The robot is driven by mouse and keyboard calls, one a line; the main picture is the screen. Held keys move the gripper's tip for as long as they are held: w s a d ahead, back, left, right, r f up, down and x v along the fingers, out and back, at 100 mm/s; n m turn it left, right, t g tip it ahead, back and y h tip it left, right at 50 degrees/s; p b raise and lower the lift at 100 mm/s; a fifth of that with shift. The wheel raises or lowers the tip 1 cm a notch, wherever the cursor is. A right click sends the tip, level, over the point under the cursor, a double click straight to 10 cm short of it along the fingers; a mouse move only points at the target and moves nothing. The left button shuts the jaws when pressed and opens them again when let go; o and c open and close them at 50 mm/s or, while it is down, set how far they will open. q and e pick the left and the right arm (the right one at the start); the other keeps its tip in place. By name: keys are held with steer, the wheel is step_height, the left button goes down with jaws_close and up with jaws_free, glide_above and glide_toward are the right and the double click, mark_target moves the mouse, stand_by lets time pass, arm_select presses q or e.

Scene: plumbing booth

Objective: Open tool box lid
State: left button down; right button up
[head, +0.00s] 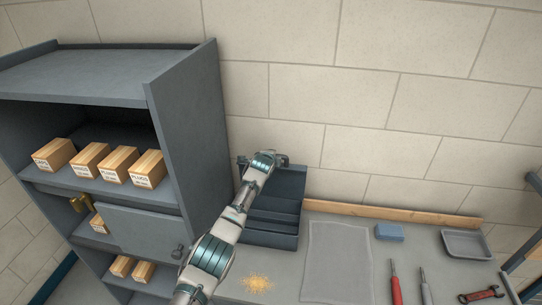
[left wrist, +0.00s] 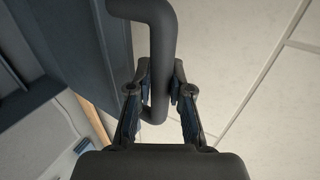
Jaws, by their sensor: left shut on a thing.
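The dark blue-grey tool box (head: 270,240) stands on the bench beside the shelf unit. Its upper part (head: 288,185) rises at the back near the wall and looks like a raised lid, but my arm covers some of it. My left gripper (head: 266,160) is at the top of this part. In the left wrist view my left gripper (left wrist: 160,95) is shut on a dark bent handle (left wrist: 158,20), with one finger on each side of the bar. A dark panel (left wrist: 60,40) is beside the handle. My right gripper is not in view.
A grey shelf unit (head: 186,130) with several small boxes stands close on the left. The block wall (head: 340,140) is behind. On the bench are a yellow granular pile (head: 258,284), a clear sheet (head: 338,262), a blue block (head: 389,232), a tray (head: 467,244) and tools.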

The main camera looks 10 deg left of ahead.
arm_select(q)
steer(key=shift+w, duration=0.25)
steer(key=shift+f, duration=0.1)
steer(key=shift+d, duration=0.1)
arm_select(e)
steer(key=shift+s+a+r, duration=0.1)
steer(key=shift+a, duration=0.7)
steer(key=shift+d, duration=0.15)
arm_select(q)
steer(key=c, duration=1.1)
jaws_free()
steer(key=shift+o, duration=0.2)
steer(key=shift+s+r, duration=0.35)
steer(key=shift+r, duration=0.05)
steer(key=v, duration=1)
steer(key=shift+s, duration=0.35)
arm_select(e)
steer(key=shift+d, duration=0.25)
